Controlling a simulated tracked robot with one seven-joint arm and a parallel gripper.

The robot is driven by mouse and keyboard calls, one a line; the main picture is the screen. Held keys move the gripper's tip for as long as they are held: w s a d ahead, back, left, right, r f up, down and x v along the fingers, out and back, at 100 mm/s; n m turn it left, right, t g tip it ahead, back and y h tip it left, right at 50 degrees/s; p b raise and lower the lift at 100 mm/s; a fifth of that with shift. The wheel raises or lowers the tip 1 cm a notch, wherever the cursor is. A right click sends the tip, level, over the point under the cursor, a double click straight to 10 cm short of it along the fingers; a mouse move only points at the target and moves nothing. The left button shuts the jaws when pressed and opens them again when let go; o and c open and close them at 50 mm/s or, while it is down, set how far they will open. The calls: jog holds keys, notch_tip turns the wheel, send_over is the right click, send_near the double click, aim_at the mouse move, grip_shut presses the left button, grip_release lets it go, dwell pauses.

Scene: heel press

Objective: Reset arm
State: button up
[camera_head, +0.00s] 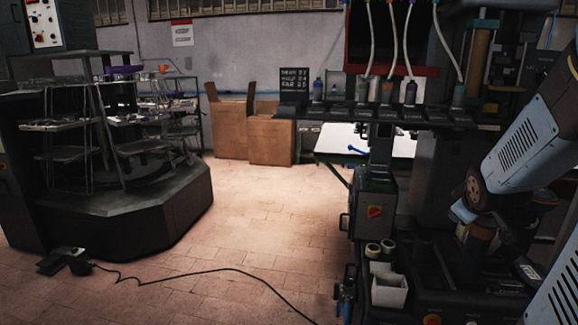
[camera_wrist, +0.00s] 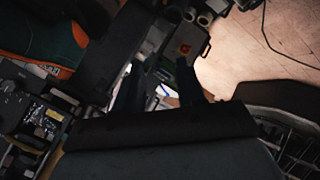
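My arm comes in from the right edge in the head view, with pale blue-grey links and a dark joint. It is bent in front of the dark press machine (camera_head: 435,170). My gripper (camera_wrist: 158,78) shows in the wrist view as two dark fingers with a gap between them. It looks open, and I see nothing held in the gap. In the head view I cannot make out the fingers against the dark machine.
A round dark rack (camera_head: 120,205) with shelves stands left. A foot pedal (camera_head: 75,262) and its cable lie on the tiled floor (camera_head: 250,215). Cardboard boxes (camera_head: 270,140) stand by the back wall. Bottles with tubes line a shelf (camera_head: 375,113). The middle floor is mostly clear.

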jog(key=s+a+r+m+g+y, duration=0.1)
jog(key=s+a+r, duration=0.3)
jog(key=s+a, duration=0.5)
jog(key=s+a+r+m+g+y, duration=0.2)
jog(key=s+a+r+m+y, duration=0.1)
jog(key=s+a, duration=0.5)
jog(key=a+r+m, duration=0.1)
jog(key=a, duration=0.1)
jog(key=shift+s+a+r+g, duration=0.2)
jog(key=shift+s+a+g, duration=0.1)
jog(key=shift+s, duration=0.1)
